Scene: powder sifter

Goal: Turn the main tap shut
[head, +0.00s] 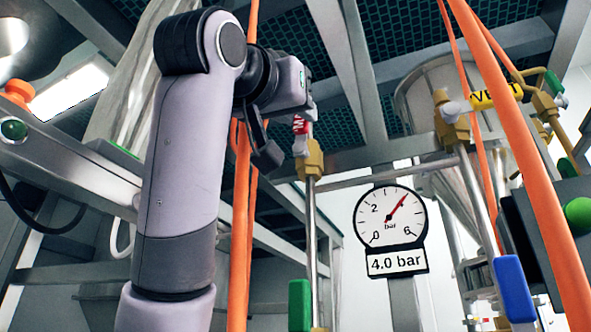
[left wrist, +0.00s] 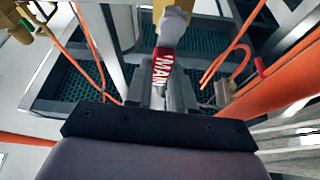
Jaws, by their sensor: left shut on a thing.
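The main tap has a brass body (head: 310,160) on a vertical steel pipe in the head view. Its lever carries a red sleeve (head: 300,124), of which only an "M" shows there. In the left wrist view the red sleeve (left wrist: 164,72) reads "MAIN" and runs down between my fingers. My left gripper (head: 284,138) is up at the tap, shut on the lever; its far finger is partly hidden in the head view. It also shows in the left wrist view (left wrist: 168,98). My right gripper is not in view.
A pressure gauge (head: 390,216) reads 4.0 bar. A yellow-sleeved vent tap (head: 482,100) is at upper right. Orange hoses (head: 530,160) hang on both sides of the gauge. A green handle (head: 299,305) and a blue handle (head: 513,288) sit lower on the pipes.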

